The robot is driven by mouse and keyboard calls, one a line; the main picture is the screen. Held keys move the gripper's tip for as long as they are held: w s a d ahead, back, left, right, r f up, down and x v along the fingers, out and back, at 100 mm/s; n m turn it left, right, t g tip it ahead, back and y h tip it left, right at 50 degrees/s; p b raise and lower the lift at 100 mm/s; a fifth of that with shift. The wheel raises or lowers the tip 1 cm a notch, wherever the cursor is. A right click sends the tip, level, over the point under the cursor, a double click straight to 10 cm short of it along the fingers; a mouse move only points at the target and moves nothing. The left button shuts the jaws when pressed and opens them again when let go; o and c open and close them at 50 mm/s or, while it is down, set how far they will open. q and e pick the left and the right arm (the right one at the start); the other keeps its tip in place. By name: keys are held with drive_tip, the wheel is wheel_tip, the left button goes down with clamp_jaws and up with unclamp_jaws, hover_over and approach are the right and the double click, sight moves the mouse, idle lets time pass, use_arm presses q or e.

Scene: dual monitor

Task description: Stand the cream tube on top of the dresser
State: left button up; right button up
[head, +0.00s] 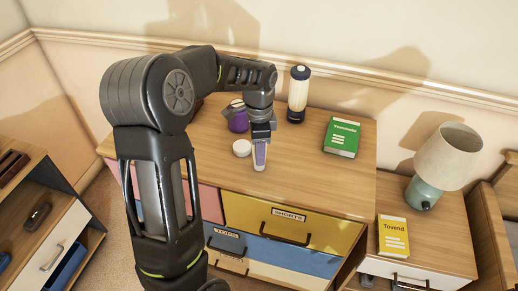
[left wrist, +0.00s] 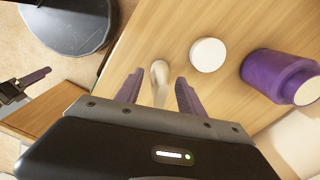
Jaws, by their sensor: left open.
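The cream tube (left wrist: 160,72) is a pale, narrow thing on the dresser top (head: 310,173), near its front edge. My left gripper (head: 260,155) points down there with its purple fingers open. In the left wrist view the tube lies between the two fingers (left wrist: 160,93), with a gap visible on each side. Its lower part is hidden by the gripper body, and I cannot tell whether it is upright. A small part of what looks like my right gripper (left wrist: 30,82) shows at the left edge of the left wrist view.
On the dresser are a white round jar (head: 242,147), a purple bottle (head: 238,120), a tall black-and-cream bottle (head: 298,95) and a green book (head: 341,137). A nightstand at right holds a lamp (head: 445,160) and a yellow book (head: 393,235). The dresser's front middle is clear.

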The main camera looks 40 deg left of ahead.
use_arm(q)
wheel_tip(320, 180, up, 12)
drive_tip(key=shift+r, duration=0.2)
idle(0.5)
idle(1.7)
